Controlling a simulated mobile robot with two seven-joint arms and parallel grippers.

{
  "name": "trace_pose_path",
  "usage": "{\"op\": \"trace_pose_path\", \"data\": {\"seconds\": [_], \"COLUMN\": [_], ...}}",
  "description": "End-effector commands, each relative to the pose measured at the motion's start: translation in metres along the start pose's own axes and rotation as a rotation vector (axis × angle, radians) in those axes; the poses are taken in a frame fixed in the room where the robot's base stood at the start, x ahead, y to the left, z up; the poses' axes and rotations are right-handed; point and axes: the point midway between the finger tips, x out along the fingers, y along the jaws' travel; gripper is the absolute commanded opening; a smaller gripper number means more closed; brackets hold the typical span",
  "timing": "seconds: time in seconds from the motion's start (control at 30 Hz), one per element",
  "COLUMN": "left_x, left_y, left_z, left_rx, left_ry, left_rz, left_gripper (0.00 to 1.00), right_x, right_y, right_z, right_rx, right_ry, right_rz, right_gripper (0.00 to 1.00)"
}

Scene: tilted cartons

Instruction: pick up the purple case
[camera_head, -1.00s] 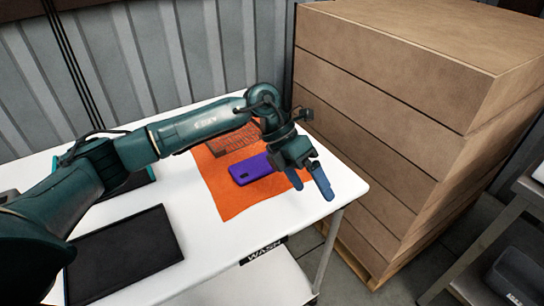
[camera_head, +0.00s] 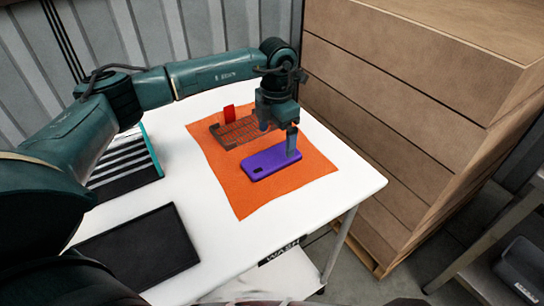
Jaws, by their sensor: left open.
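The purple case (camera_head: 266,163) lies flat on an orange cloth (camera_head: 243,200) on the white table. A dark cutout shows near its left end. My left gripper (camera_head: 278,142) points down over the case's right end, with its fingers apart and nothing seen between them. One finger overlaps the right end of the case in the picture. I cannot tell whether it touches. My right gripper is not in view.
A brown wire rack (camera_head: 232,133) lies on the cloth just behind the case, with a red object (camera_head: 229,114) at its back. A black tray (camera_head: 140,250) and a striped rack (camera_head: 125,165) are on the left. Stacked wooden boxes (camera_head: 400,130) stand close beyond the table's right edge.

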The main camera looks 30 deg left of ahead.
Motion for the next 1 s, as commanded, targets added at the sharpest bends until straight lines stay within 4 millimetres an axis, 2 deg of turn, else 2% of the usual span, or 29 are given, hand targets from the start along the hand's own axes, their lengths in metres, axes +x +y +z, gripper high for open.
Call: {"op": "trace_pose_path", "data": {"seconds": [0.23, 0.37, 0.5, 0.77, 1.0], "left_x": [0.018, 0.037, 0.055, 0.060, 0.059], "left_y": [0.001, 0.001, 0.000, 0.000, 0.000], "left_z": [-0.006, -0.014, -0.012, -0.012, -0.012], "left_rx": [0.000, 0.001, 0.002, 0.002, 0.002], "left_ry": [0.003, 0.003, -0.001, -0.003, -0.004], "left_rz": [0.000, -0.002, -0.002, -0.002, -0.002], "left_gripper": [0.93, 0.93, 0.93, 0.93, 0.76], "right_x": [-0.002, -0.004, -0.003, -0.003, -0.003], "right_y": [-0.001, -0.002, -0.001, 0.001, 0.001], "right_z": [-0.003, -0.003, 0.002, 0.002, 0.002], "right_rx": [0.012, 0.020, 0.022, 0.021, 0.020], "right_ry": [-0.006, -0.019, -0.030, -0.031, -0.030], "right_rz": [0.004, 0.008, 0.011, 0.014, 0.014], "right_gripper": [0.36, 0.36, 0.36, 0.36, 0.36]}}
